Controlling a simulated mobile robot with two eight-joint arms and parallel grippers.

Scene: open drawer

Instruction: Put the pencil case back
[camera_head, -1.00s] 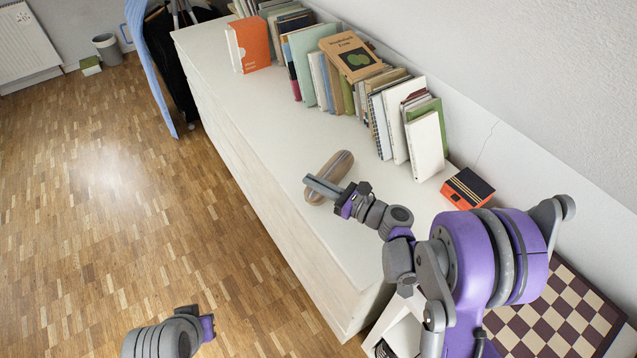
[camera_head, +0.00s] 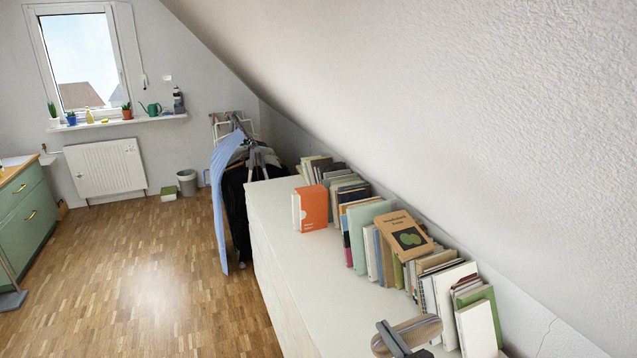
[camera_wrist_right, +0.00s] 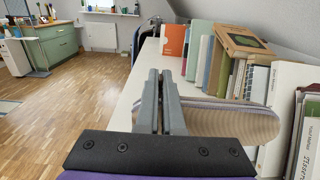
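The pencil case (camera_head: 419,330) is a long, rounded, beige-brown pouch with a darker stripe, at the bottom right of the head view, over the white dresser top by the books. In the right wrist view the pencil case (camera_wrist_right: 240,123) reaches out to the right of the fingers. My right gripper (camera_head: 390,338) crosses its left part. Its two grey fingers (camera_wrist_right: 161,80) are close together and seem to pinch the case; the grip itself is partly hidden. My left gripper is out of view.
The white dresser top (camera_head: 325,290) is bare along its left part. A clothes rack (camera_head: 240,190) stands beyond the dresser. Open wooden floor (camera_head: 150,270) lies to the left.

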